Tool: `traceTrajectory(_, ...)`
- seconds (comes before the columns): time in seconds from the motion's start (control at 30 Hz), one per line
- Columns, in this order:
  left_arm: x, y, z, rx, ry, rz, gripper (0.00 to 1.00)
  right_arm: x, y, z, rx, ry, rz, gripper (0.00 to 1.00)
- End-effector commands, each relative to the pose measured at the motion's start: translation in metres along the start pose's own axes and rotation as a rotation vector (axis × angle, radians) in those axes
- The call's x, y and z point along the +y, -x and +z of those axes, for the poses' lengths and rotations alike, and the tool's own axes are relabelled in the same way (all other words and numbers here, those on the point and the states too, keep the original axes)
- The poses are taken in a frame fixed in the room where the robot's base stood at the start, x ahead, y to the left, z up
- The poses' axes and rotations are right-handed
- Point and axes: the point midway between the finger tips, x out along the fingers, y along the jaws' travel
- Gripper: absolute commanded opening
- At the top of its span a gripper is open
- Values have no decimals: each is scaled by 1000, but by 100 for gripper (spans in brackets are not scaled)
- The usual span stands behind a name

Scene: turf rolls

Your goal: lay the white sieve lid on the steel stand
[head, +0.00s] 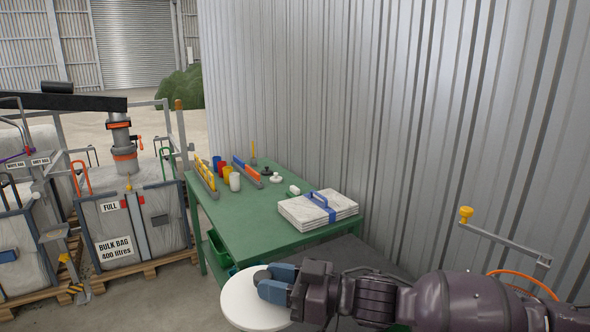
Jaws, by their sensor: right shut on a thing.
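The white sieve lid (242,304) is a round, pale disc at the bottom centre of the head view. My right gripper (268,284) reaches in from the right with blue fingertips. It is shut on the lid at a dark grey part on its top, which the fingers partly hide. The lid looks roughly level and is in front of the green table's near end. Its lower edge reaches close to the picture's bottom. I cannot pick out the steel stand with certainty. My left gripper is not in view.
A green table (232,222) holds colored cups, a stack of folded white sheets (318,210) and small tools. Bulk bags (135,225) on pallets stand at left. A corrugated wall runs behind the table.

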Motion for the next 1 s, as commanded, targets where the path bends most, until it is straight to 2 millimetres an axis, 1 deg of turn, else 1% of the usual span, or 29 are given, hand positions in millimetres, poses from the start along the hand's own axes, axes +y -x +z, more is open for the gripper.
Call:
traceTrajectory(0.03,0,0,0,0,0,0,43,-4,-6,-8,6,-5,28,6)
traceTrajectory(0.1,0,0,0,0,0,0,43,-6,-11,-18,7,-5,77,6)
traceTrajectory(0.27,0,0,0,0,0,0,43,-3,-14,-37,6,-4,210,6)
traceTrajectory(0.37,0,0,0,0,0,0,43,3,-9,-48,7,-4,310,6)
traceTrajectory(0.47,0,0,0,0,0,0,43,12,2,-56,6,-4,426,6)
traceTrajectory(0.6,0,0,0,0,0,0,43,31,30,-60,5,-4,615,6)
traceTrajectory(0.73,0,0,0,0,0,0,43,48,62,-54,2,-3,768,6)
traceTrajectory(0.87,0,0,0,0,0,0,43,60,95,-41,-1,-1,899,6)
traceTrajectory(1.0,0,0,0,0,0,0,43,69,130,-21,-3,1,1019,6)
